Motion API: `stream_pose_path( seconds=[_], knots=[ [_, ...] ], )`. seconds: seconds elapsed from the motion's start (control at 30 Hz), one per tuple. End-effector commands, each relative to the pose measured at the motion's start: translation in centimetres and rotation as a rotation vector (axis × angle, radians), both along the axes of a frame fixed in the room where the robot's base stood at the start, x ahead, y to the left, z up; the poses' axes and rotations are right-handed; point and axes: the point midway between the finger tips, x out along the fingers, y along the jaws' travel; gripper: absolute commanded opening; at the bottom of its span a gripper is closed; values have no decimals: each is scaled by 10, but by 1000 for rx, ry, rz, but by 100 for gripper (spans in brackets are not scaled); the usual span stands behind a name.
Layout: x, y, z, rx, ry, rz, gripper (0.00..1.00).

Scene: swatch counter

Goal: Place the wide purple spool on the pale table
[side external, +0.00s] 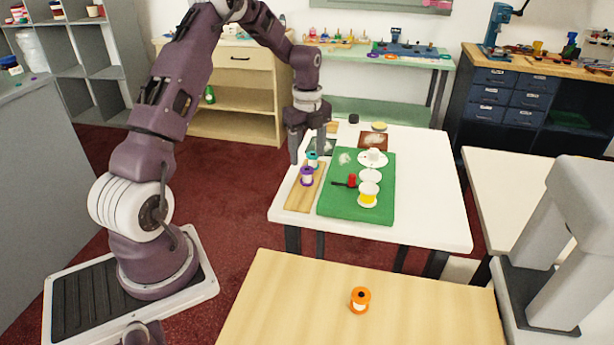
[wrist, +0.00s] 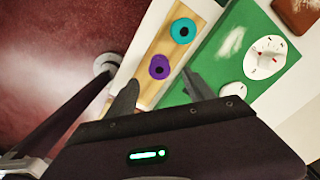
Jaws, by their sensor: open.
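The purple spool (side external: 307,176) stands upright on a narrow wooden board at the left side of the white table (side external: 431,193). It also shows in the wrist view (wrist: 159,67), seen from above. A teal spool (side external: 312,160) stands just behind it on the same board (side external: 299,200). My gripper (side external: 307,146) is open and empty, pointing down over the board. In the wrist view its fingertips (wrist: 158,86) lie on either side of the purple spool's near edge. I cannot tell whether they touch it.
A green mat (side external: 347,209) beside the board holds a yellow spool (side external: 368,194), a red item (side external: 351,181) and white discs. A grey machine stands at right.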

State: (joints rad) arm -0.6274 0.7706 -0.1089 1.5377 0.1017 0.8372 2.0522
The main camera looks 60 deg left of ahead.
Motion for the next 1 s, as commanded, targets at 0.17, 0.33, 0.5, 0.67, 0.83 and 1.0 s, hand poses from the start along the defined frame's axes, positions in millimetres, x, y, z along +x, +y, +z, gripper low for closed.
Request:
stream_pose_path(
  seconds=[0.17,0.33,0.5,0.67,0.83,1.0],
  knots=[
    [-1,0,-27,-3,5,-2,61],
    [-1,2,-58,-2,4,-2,61],
    [0,2,-67,0,1,-1,61],
    [0,2,-66,0,1,-1,54],
    [0,2,-66,0,1,-1,20],
    [0,2,-66,0,1,0,0]
  ],
)
